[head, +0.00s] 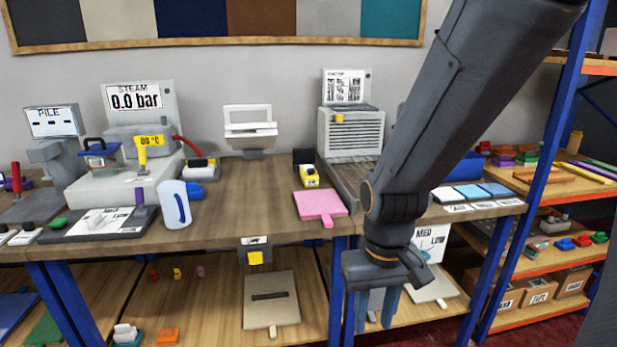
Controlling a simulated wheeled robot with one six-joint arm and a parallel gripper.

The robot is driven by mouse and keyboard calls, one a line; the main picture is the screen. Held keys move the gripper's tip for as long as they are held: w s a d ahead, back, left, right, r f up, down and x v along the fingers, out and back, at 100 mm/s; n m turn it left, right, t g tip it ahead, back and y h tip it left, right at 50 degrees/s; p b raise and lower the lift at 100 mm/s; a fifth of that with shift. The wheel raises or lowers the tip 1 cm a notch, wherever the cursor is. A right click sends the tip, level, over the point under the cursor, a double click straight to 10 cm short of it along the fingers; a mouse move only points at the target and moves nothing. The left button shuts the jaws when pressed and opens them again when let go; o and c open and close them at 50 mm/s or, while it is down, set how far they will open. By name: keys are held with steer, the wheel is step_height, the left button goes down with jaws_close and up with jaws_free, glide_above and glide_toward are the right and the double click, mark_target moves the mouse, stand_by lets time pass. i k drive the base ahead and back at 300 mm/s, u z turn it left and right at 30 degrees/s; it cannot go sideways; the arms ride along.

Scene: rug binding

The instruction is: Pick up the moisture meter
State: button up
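No label naming the moisture meter can be read. A small yellow hand-held device with a pale face (310,176) lies on the bench top, just behind a pink paddle-like board, and may be it. My gripper (374,318) points down in front of the bench's front edge, lower than the bench top and to the right of the yellow device. Its two blue fingers are apart, with no object clearly held between them. My arm covers part of the bench's right side.
The pink board (320,204) lies near the bench's front edge. A white jug (174,205) and a steam unit (140,150) stand to the left. A vented grey machine (352,132) stands behind. A blue-framed shelf rack (545,150) is at the right. Mid-bench is clear.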

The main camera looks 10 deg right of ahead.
mark_target(310, 180)
steer(key=k, duration=0.65)
steer(key=u, duration=0.55)
steer(key=i, duration=1.3)
steer(key=z, duration=0.45)
steer(key=i, duration=0.85)
steer(key=z, duration=0.1)
